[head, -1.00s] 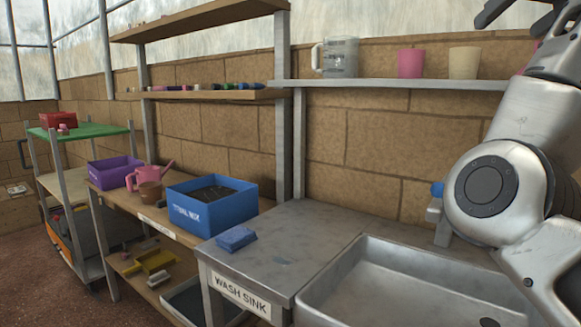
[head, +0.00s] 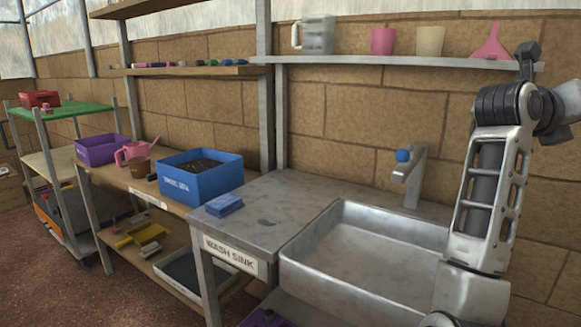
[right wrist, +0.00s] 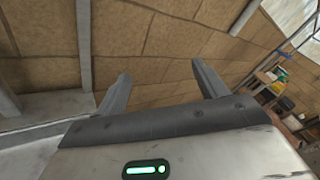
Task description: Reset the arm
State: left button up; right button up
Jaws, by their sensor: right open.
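My right arm (head: 490,190) stands upright at the right side of the head view, in front of the sink's right end. Its upper part bends off to the right edge. My right gripper (right wrist: 160,70) shows in the right wrist view with its two fingers spread apart and nothing between them. The brick wall (right wrist: 165,35) lies beyond the fingers. The right gripper's fingers do not show in the head view. My left gripper is in neither view.
The metal sink (head: 365,260) has a tap (head: 408,175) behind it. A blue sponge (head: 224,205) lies on the counter. A wall shelf (head: 380,63) holds a clear jug (head: 315,35), cups and a pink funnel (head: 490,43). A blue box (head: 202,183) of soil stands left.

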jog(key=s+a+f+m+t+y+p, duration=0.1)
jog(key=a+f+m+t+y, duration=0.9)
jog(key=m, duration=0.8)
jog(key=s+a+f+m+t+y+p, duration=0.1)
jog(key=a+f+m+t+y, duration=0.5)
jog(key=a+f+m, duration=0.95)
jog(key=s+a+f+n+g+y, duration=0.1)
jog(key=s+a+f+n+g, duration=0.1)
jog(key=s+f, duration=0.4)
jog(key=s+a+f+n+g+y, duration=0.1)
jog(key=s+a+f+n+g, duration=0.1)
jog(key=s+f+g, duration=0.3)
jog(key=s+a+f+n+g+y+p, duration=0.1)
jog(key=s+a+f+n+g, duration=0.2)
jog(key=s+f, duration=0.4)
notch_tip(320, 180, down, 3)
jog(key=shift+s+f+g, duration=0.1)
jog(key=shift+s+g, duration=0.3)
jog(key=shift+g, duration=0.2)
jog(key=shift+c, duration=0.2)
